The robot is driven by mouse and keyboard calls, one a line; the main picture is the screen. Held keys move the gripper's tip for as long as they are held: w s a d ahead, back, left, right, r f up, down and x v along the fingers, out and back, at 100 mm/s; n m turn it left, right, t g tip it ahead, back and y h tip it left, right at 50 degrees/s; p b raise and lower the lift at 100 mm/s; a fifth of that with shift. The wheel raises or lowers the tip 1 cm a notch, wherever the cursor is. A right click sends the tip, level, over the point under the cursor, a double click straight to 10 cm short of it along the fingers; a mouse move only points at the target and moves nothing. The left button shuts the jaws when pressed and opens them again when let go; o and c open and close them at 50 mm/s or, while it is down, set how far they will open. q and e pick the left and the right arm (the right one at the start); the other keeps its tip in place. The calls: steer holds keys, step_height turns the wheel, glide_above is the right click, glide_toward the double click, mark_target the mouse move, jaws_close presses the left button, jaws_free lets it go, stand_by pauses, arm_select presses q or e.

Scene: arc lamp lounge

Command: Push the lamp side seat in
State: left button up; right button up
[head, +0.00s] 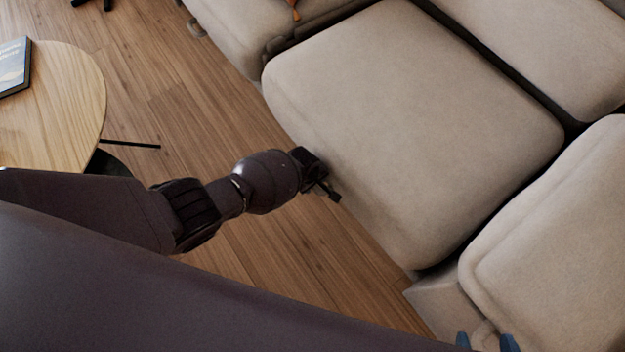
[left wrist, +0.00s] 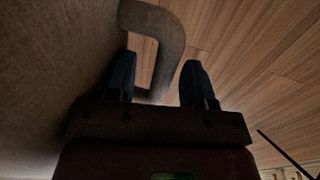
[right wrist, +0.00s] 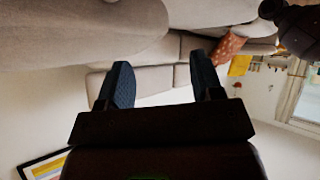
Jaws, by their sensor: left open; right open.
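A large beige seat (head: 410,120) fills the middle of the head view, its front edge facing the wood floor. No lamp shows, so I cannot tell from this alone which seat is the lamp side one. My left gripper (head: 325,187) is at this seat's front face, mostly hidden behind its wrist. In the left wrist view, its open fingers (left wrist: 155,88) are close to a bent loop handle (left wrist: 172,35) on the beige front; I cannot tell if the handle lies between them. My right gripper (head: 485,342) is open at the lower right, with only its blue fingertips showing.
Another beige seat (head: 560,240) adjoins on the right, and one (head: 240,30) on the left. A round wooden table (head: 70,110) with a book (head: 12,68) stands at the left. Wood floor (head: 180,100) between table and sofa is clear. The right wrist view shows an orange cushion (right wrist: 228,47).

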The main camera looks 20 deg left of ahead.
arm_select(q)
steer(key=shift+w+d+r, duration=0.15)
steer(key=shift+r, duration=0.2)
step_height(320, 180, up, 10)
steer(key=s+a+p, duration=0.1)
steer(key=s+p, duration=0.1)
steer(key=p, duration=0.4)
steer(key=shift+a, duration=0.3)
arm_select(e)
steer(key=shift+s+d+r+m+g, duration=0.5)
steer(key=shift+s+r+m+g, duration=0.1)
steer(key=shift+s, duration=0.1)
arm_select(q)
steer(key=shift+f, duration=0.1)
arm_select(e)
steer(key=shift+s+f, duration=0.1)
steer(key=shift+f, duration=0.05)
